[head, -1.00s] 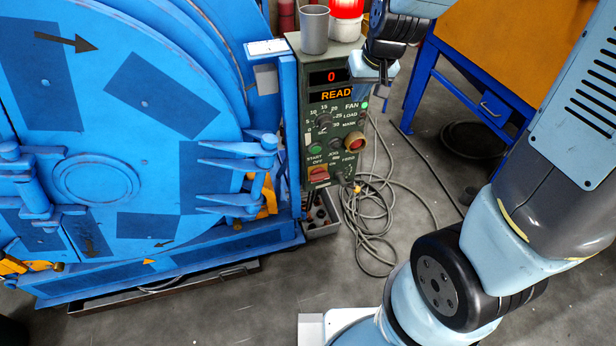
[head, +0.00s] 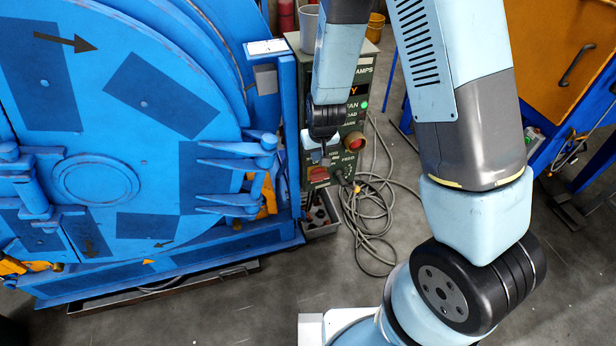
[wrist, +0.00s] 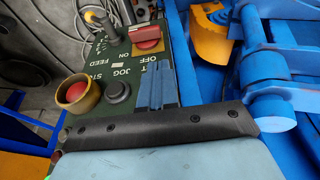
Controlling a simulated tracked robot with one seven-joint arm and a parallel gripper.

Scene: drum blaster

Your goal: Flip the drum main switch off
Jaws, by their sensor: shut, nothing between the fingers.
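The main switch is taken to be the red rotary knob (head: 319,174) low on the green control panel (head: 348,122). It also shows in the wrist view as a red knob (wrist: 146,38), with ON and OFF lettering on the panel beside it. My gripper (head: 324,150) is in front of the panel, just above the red knob in the head view. In the wrist view its two blue fingers (wrist: 157,72) are together and empty, pointing toward the knob with a small gap in the picture. Whether they touch the panel cannot be told. My arm hides much of the panel's upper left.
A red stop button in a yellow collar (wrist: 76,92) and a black button (wrist: 118,90) are beside my fingers. The blue drum (head: 120,130) and its hinge brackets (head: 235,165) stand close to the left. Grey cables (head: 375,220) lie on the floor at right.

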